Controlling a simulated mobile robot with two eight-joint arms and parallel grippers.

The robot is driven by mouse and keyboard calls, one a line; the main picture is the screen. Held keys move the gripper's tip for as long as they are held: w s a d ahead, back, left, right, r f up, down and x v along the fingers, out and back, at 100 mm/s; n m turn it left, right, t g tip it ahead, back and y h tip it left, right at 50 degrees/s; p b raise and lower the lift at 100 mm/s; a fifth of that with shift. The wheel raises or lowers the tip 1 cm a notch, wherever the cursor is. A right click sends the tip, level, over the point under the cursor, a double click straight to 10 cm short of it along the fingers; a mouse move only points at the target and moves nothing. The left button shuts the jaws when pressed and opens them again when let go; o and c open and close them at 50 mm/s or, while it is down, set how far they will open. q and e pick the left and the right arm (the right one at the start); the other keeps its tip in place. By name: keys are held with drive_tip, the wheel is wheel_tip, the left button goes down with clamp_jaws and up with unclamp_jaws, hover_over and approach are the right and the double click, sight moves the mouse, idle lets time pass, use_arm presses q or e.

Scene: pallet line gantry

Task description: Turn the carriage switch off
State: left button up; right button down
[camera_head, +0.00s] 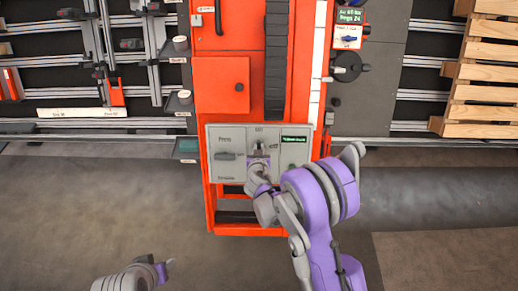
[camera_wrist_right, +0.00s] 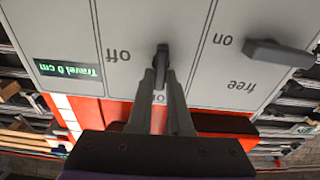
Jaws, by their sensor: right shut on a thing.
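A grey control panel (camera_head: 236,141) is on the front of the orange gantry column. The carriage switch (camera_wrist_right: 162,55) is a small dark knob in the panel's middle section, with the word "off" beside it in the right wrist view. That view is upside down. My right gripper (camera_head: 259,163) reaches the panel from below. In the wrist view its two fingers (camera_wrist_right: 162,78) are closed on the knob, partly hiding it. The knob stands roughly upright in that view. My left gripper (camera_head: 168,267) is low at the left, away from the panel; its fingers are too small to read.
A dark lever (camera_head: 226,156) sits on the panel's left part; it also shows in the wrist view (camera_wrist_right: 280,52). A green display (camera_wrist_right: 68,69) reads "Travel 0 cm". A second control box (camera_head: 348,38) is higher at right. Wooden pallets (camera_head: 485,65) are stacked far right. The floor in front is clear.

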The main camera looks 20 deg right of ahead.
drive_tip(key=n+b, duration=0.2)
drive_tip(key=n, duration=0.2)
drive_tip(key=shift+a+f+n+b, duration=0.1)
drive_tip(key=shift+f+n+b, duration=0.05)
drive_tip(key=shift+n+b, duration=0.2)
drive_tip(key=n+b, duration=0.2)
drive_tip(key=n, duration=0.2)
drive_tip(key=shift+a+f+n+y, duration=0.15)
drive_tip(key=shift+n+y, duration=0.1)
drive_tip(key=shift+y, duration=0.15)
drive_tip(key=n+b, duration=0.2)
drive_tip(key=n, duration=0.2)
drive_tip(key=shift+a+n+y+b, duration=0.1)
drive_tip(key=shift+n+y+b, duration=0.2)
drive_tip(key=shift+n, duration=0.1)
drive_tip(key=shift+f+n+g+b, duration=0.1)
drive_tip(key=shift+n+g+b, duration=0.2)
drive_tip(key=shift+n+b, duration=1.1)
drive_tip(key=shift+s+n+p, duration=0.1)
drive_tip(key=shift+n+p, duration=0.45)
drive_tip(key=shift+n, duration=0.25)
drive_tip(key=c, duration=0.8)
unclamp_jaws()
drive_tip(key=shift+c, duration=0.2)
